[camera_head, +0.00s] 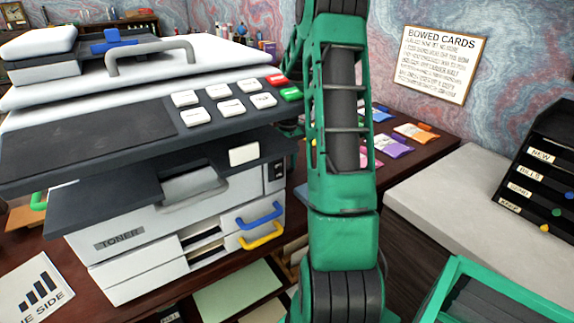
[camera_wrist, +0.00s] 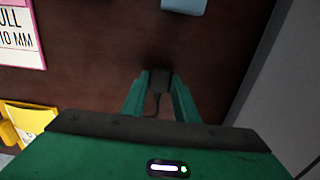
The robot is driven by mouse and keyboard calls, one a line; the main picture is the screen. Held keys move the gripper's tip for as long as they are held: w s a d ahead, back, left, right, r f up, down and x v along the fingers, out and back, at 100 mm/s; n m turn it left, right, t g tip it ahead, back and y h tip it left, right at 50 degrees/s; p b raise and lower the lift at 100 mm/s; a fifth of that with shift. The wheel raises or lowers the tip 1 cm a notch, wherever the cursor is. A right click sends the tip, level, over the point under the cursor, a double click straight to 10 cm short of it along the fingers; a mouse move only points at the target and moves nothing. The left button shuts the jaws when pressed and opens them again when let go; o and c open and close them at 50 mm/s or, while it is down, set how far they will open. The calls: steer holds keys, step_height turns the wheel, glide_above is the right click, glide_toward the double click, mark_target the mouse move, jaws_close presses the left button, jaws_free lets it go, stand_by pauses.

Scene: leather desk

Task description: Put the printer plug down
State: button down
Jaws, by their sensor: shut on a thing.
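The printer plug (camera_wrist: 160,80) is a small dark block between the two fingertips of my gripper (camera_wrist: 159,90) in the wrist view. My gripper is shut on it, and a thin dark cord hangs below the block. Dark brown wood (camera_wrist: 100,90) lies behind the plug; I cannot tell whether the plug touches it. In the head view my green arm stands in front and neither the gripper nor the plug shows. The printer (camera_head: 150,215), white and dark grey with a "TONER" label, stands on the desk at the left.
The wrist view shows a pink-edged card (camera_wrist: 22,35), a yellow item (camera_wrist: 30,117), a light blue object (camera_wrist: 184,6) and a grey surface (camera_wrist: 290,85) at right. The head view shows coloured packets (camera_head: 392,146), a pale counter (camera_head: 450,190) and a black labelled rack (camera_head: 540,170).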

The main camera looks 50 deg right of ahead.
steer(key=shift+f, duration=0.65)
steer(key=c, duration=1.4)
jaws_free()
step_height(320, 180, up, 13)
steer(key=shift+r, duration=0.1)
